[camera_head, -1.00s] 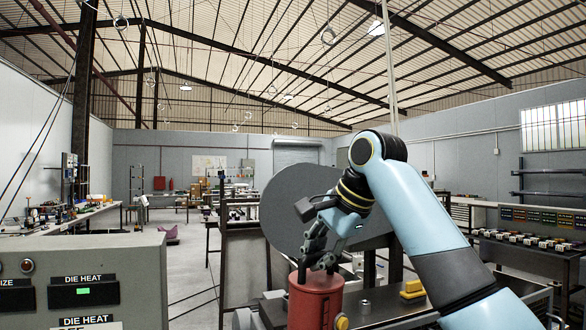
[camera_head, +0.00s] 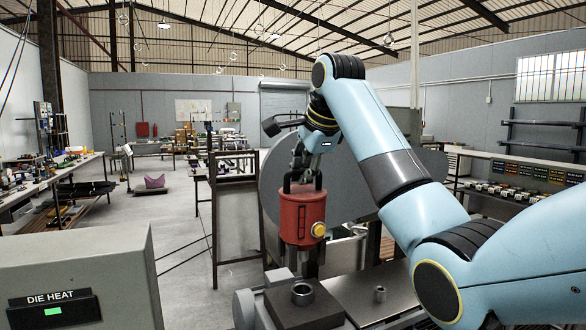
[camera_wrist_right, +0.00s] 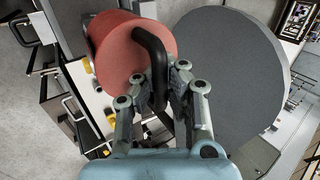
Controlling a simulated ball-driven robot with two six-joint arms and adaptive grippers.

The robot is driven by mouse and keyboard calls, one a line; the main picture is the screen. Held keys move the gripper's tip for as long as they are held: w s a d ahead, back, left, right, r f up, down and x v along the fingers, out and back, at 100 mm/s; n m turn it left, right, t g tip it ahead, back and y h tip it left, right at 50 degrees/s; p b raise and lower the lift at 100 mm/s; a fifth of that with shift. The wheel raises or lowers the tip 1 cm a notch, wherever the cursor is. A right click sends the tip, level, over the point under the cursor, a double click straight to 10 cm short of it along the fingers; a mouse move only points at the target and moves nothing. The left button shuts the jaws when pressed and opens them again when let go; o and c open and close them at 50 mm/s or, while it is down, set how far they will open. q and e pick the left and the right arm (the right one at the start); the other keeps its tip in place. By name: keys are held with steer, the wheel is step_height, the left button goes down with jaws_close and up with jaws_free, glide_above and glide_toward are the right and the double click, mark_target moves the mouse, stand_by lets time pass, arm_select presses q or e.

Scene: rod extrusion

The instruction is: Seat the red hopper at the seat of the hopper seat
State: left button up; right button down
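The red hopper (camera_head: 299,219), a red cylinder with a yellow knob and a dark handle on top, hangs roughly upright in the head view. My right gripper (camera_head: 305,172) is at its top, with its fingers closed about the handle. The right wrist view also shows the hopper (camera_wrist_right: 136,48) and its dark handle between the fingers of the gripper (camera_wrist_right: 157,88). A dark block with a metal ring, apparently the hopper seat (camera_head: 303,293), is below the hopper's narrow metal spout (camera_head: 309,264). A small gap seems to separate them. My left gripper is out of view.
A large grey disc (camera_head: 345,200) stands behind the hopper. A metal plate with a small peg (camera_head: 380,293) lies right of the seat. A grey control cabinet (camera_head: 90,265) is at the lower left. Open floor shows at the left.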

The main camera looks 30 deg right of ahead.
mark_target(305, 194)
steer(key=shift+w+r, duration=0.1)
steer(key=shift+r, duration=0.1)
steer(key=shift+s+r, duration=0.1)
steer(key=shift+s, duration=0.1)
steer(key=shift+w, duration=0.1)
steer(key=shift+f+g, duration=0.2)
steer(key=shift+g, duration=0.1)
steer(key=shift+f, duration=0.6)
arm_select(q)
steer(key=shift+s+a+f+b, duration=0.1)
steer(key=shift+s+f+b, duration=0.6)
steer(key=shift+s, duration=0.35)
arm_select(e)
steer(key=shift+f, duration=2.15)
arm_select(q)
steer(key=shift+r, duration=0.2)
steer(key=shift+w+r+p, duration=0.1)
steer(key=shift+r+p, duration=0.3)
steer(key=shift+p, duration=0.2)
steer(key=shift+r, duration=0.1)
